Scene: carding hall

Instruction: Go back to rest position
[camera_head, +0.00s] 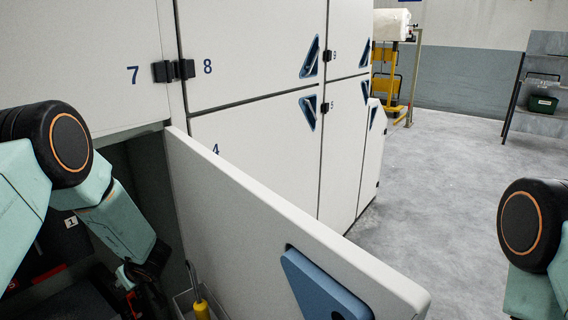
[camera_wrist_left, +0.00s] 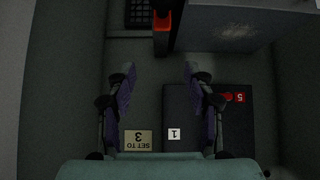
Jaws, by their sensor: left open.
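My left arm reaches into an open locker compartment at the lower left of the head view. My left gripper (camera_wrist_left: 158,72) shows in the left wrist view with its two fingers apart and nothing between them. In the head view its dark end (camera_head: 140,290) is partly cut off by the bottom edge. Below the fingers in the wrist view are a dark box (camera_wrist_left: 235,135) with a white "1" label, a "SET TO 3" tag (camera_wrist_left: 138,141) and a red part (camera_wrist_left: 238,97) marked 5. My right arm shows only a joint at the right edge; its gripper is out of frame.
The open white door (camera_head: 265,220) with a blue handle (camera_head: 318,285) stands just right of my left arm. A yellow-handled tool (camera_head: 201,309) sits in a grey bin beside it. Numbered lockers (camera_head: 255,60) rise behind. Floor (camera_head: 455,200) at right is clear.

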